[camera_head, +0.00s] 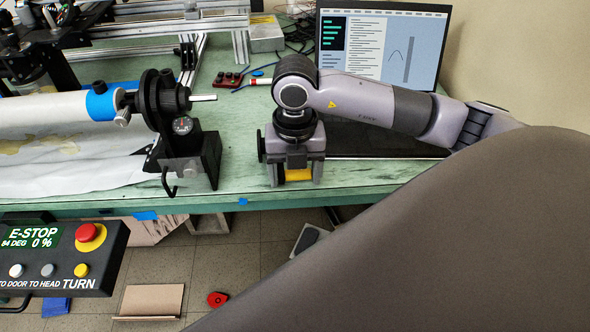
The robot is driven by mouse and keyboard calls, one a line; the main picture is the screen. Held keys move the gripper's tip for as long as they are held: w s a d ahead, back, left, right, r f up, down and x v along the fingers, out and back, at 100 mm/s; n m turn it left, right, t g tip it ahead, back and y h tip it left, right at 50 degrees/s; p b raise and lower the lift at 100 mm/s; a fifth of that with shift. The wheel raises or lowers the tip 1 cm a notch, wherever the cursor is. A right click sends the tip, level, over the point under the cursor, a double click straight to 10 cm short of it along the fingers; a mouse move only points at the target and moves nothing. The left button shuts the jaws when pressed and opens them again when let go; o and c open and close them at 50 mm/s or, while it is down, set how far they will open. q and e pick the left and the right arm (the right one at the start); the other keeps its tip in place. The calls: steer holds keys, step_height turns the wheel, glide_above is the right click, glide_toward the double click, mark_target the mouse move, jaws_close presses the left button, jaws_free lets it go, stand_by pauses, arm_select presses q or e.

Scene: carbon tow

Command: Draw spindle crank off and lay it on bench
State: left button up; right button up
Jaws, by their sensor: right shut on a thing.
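My right gripper (297,178) points down over the front part of the green bench, right of the winding spindle. It is shut on the spindle crank; a yellow part (298,174) shows between the fingers, and a dark round part sticks out at their left. The gripper hides most of the crank. The bare metal spindle end (203,98) sticks out to the right from the black bearing stand (190,155), with nothing on it and clear of the gripper. I cannot tell whether the held thing touches the bench. My left gripper is not in view.
The green bench (235,160) is bare between stand and gripper. A laptop (385,45) stands behind my right arm. A white tube (45,115) lies left, above a white sheet. A control box (60,258) with a red button is at lower left.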

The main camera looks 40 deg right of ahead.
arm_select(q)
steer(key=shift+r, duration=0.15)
arm_select(e)
steer(key=o, duration=1.2)
steer(key=shift+c, duration=0.2)
step_height(320, 180, up, 6)
steer(key=shift+r, duration=0.65)
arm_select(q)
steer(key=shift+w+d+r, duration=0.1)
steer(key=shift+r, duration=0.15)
